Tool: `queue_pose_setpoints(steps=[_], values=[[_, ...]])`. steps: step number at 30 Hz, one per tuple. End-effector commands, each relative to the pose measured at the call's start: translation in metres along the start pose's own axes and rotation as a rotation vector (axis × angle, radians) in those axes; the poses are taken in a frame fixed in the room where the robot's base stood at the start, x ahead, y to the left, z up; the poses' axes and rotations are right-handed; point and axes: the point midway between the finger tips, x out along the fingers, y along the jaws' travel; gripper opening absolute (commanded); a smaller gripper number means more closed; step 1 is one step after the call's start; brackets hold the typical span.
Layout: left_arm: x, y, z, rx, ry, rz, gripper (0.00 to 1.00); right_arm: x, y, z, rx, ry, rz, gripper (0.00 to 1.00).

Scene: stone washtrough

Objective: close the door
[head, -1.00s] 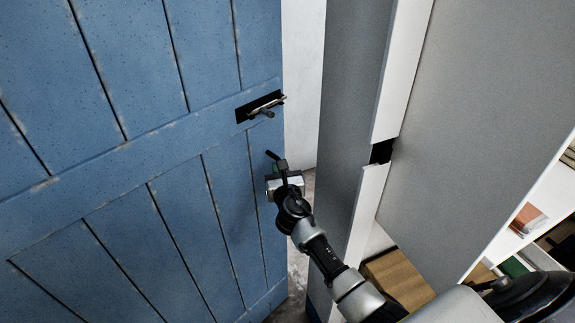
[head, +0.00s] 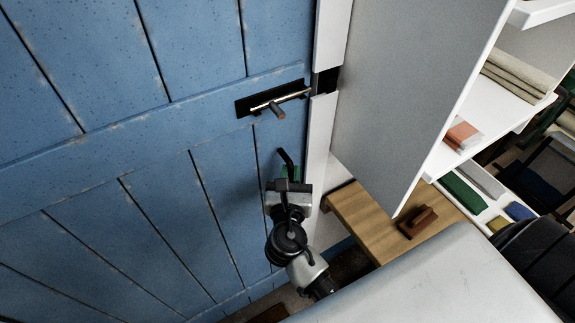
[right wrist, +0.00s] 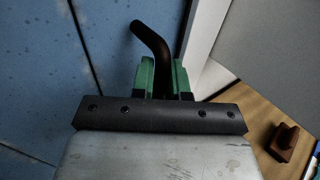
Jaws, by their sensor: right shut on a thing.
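The blue plank door (head: 170,130) fills the left of the head view. Its free edge lines up against the white jamb (head: 320,140), with no clear gap showing. A metal latch (head: 275,103) on a dark plate points toward the dark notch (head: 325,82) in the jamb. My right gripper (head: 288,178) is below the latch near the door's free edge. In the right wrist view its green fingers (right wrist: 160,78) are shut on a dark bent rod (right wrist: 150,42). I cannot tell whether the rod is fixed to the door. My left gripper is not in view.
Right of the jamb, a grey panel (head: 400,90) stands out. Beyond it are white shelves (head: 500,105) with folded cloths and a wooden bench (head: 370,220) holding a brown block (head: 418,222). A little floor shows at the bottom.

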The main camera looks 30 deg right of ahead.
Motion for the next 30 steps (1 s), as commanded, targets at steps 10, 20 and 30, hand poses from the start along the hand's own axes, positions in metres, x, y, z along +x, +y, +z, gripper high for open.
queue_pose_setpoints(steps=[10,20,30], values=[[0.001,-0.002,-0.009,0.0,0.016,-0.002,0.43,-0.004,-0.003,-0.011,-0.006,0.024,-0.009,0.0],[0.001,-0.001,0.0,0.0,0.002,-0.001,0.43,-0.004,-0.002,-0.007,-0.005,0.017,-0.006,0.39],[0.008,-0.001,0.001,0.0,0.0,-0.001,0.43,-0.022,-0.001,-0.009,-0.002,0.016,-0.002,0.39]])
